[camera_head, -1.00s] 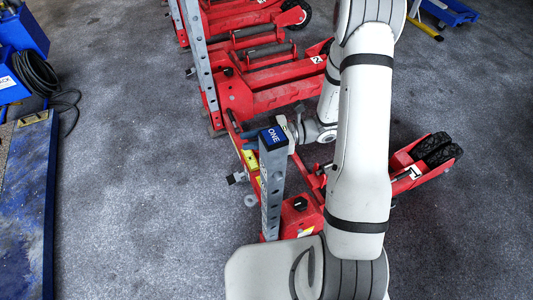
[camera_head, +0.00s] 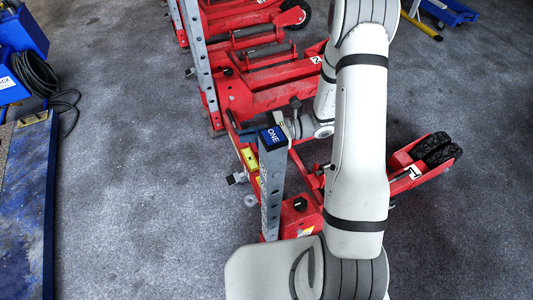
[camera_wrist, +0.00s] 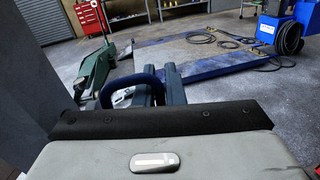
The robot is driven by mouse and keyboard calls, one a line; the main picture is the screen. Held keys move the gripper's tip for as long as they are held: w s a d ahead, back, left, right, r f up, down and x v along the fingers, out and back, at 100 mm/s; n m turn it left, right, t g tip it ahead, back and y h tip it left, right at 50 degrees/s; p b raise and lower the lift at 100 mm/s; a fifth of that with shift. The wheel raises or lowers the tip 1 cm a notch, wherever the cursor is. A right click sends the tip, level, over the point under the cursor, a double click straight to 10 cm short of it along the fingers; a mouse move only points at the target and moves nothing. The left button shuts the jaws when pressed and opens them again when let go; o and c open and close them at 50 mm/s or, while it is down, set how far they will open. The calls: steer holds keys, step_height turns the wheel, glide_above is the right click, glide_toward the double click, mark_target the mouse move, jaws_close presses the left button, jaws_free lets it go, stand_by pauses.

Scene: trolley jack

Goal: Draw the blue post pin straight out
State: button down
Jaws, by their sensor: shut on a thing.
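The grey holed post (camera_head: 274,195) with its blue "ONE" cap (camera_head: 272,138) stands on the red jack numbered 1 (camera_head: 298,216) in the head view. My gripper shows at the lower middle of the wrist view, its two dark fingers (camera_wrist: 165,74) close together. The blue post pin's looped handle (camera_wrist: 126,83) shows at the left finger, and my gripper is shut on it. The pin's shaft is hidden, so I cannot tell how deep it sits. In the head view my wrist is beside the post, and the fingertips are largely hidden behind it.
More red jacks (camera_head: 270,98) stand in a row behind, with another holed post (camera_head: 200,60). A blue platform (camera_head: 28,190) and a coiled black cable (camera_head: 38,75) lie at the left. The grey floor between is clear.

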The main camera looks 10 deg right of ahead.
steer(key=w+a, duration=0.2)
steer(key=w, duration=0.5)
stand_by(0.9)
steer(key=shift+w, duration=0.15)
steer(key=w+r, duration=0.1)
steer(key=w+a+r+p, duration=0.1)
steer(key=shift+w+p, duration=0.3)
steer(key=shift+w, duration=0.05)
stand_by(0.6)
